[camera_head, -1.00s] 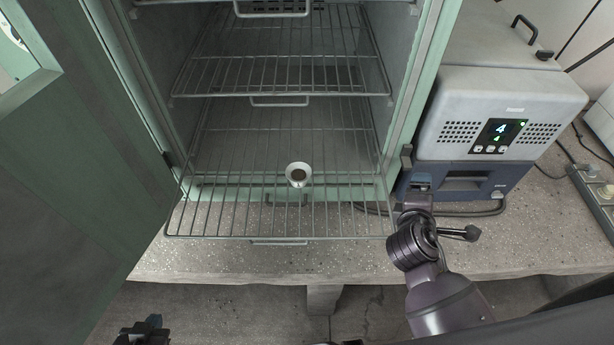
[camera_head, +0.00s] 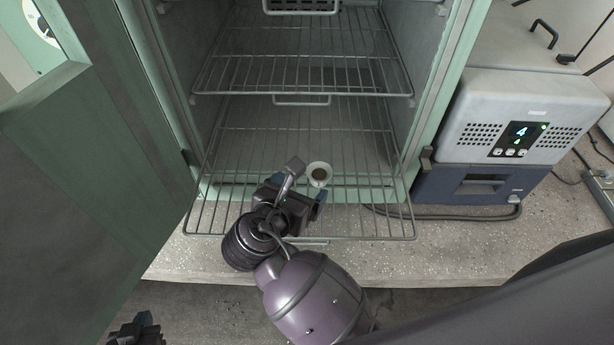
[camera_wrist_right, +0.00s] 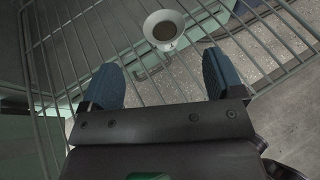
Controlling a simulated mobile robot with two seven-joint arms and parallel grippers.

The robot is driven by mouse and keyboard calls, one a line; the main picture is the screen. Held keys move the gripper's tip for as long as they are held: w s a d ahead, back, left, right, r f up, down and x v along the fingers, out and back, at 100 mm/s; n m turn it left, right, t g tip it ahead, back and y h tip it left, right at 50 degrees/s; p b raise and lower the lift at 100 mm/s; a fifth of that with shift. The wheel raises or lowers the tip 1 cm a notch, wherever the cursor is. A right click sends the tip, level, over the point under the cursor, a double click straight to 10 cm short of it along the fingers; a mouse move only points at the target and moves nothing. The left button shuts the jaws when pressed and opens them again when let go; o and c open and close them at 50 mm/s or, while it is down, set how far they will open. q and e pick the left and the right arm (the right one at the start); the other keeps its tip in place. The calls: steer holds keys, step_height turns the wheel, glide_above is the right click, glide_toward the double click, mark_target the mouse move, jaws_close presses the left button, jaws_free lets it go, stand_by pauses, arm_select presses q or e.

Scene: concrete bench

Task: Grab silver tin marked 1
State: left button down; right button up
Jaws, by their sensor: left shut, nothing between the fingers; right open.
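My right gripper (camera_head: 300,186) is just in front of the tin, above the rack. Its blue fingers are apart with nothing between them, as the right wrist view (camera_wrist_right: 163,72) shows. My left gripper (camera_head: 137,328) is low at the bottom left edge, far from the tin, partly cut off, and shut and empty.
The lower wire rack (camera_head: 215,210) juts out of the open green cabinet. An upper rack (camera_head: 250,75) lies above and behind it. The open cabinet door (camera_head: 110,170) blocks the left. A grey-and-blue device (camera_head: 490,130) with a lit display stands at the right on the concrete bench (camera_head: 180,262).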

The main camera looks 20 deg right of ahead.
mark_target(322, 169)
steer(key=x, duration=1)
steer(key=shift+d+f, duration=0.3)
steer(key=shift+d, duration=0.05)
steer(key=shift+c, duration=0.5)
steer(key=c, duration=0.9)
steer(key=shift+r, duration=0.1)
